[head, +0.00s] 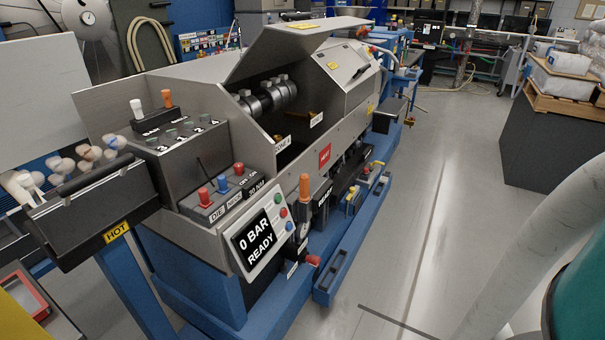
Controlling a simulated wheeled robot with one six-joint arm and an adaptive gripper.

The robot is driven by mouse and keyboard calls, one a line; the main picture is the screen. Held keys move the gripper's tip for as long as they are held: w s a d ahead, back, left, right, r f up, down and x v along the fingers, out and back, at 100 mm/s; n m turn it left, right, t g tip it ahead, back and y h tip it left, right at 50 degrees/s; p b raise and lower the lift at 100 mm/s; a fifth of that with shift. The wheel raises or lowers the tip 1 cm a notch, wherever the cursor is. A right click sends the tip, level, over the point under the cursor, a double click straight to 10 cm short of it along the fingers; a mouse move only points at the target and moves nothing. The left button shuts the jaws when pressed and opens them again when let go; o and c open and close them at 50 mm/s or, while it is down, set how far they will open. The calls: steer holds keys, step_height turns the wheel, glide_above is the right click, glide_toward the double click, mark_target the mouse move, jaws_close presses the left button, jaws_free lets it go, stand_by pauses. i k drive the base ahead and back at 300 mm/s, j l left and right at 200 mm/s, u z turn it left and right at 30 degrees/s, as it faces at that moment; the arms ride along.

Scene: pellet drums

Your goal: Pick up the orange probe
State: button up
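A small orange-topped probe (167,98) stands upright in a black block (157,120) on top of the grey machine at the left. A white-topped probe (137,108) stands beside it in the same block. The lower part of each is hidden in the block. In front of the block is a grey panel (178,143) with several numbered ports. A larger orange handle (305,187) sits upright on a metal tool at the machine's front, apart from the block. My gripper is not in view.
A black box marked HOT (95,205) juts out at the left. A tilted display (259,243) reads "0 BAR READY". A switch box (215,195) has red and blue knobs. A raised metal cover (290,45) stands over the machine. The floor (430,190) to the right is mostly clear.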

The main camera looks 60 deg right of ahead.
mark_target(304, 197)
steer(key=i+l, duration=0.15)
steer(key=l, duration=0.3)
steer(key=i+l, duration=0.1)
steer(key=l, duration=0.3)
steer(key=i+l, duration=0.15)
steer(key=l, duration=0.3)
steer(key=i+l+u, duration=0.1)
steer(key=l, duration=0.35)
steer(key=i+l, duration=0.1)
steer(key=l, duration=0.35)
steer(key=i+l, duration=0.15)
steer(key=l, duration=0.3)
steer(key=i+l, duration=0.1)
steer(key=l, duration=0.35)
steer(key=k+l+u, duration=0.1)
steer(key=u, duration=1.4)
steer(key=k+l+u, duration=0.15)
steer(key=k, duration=0.85)
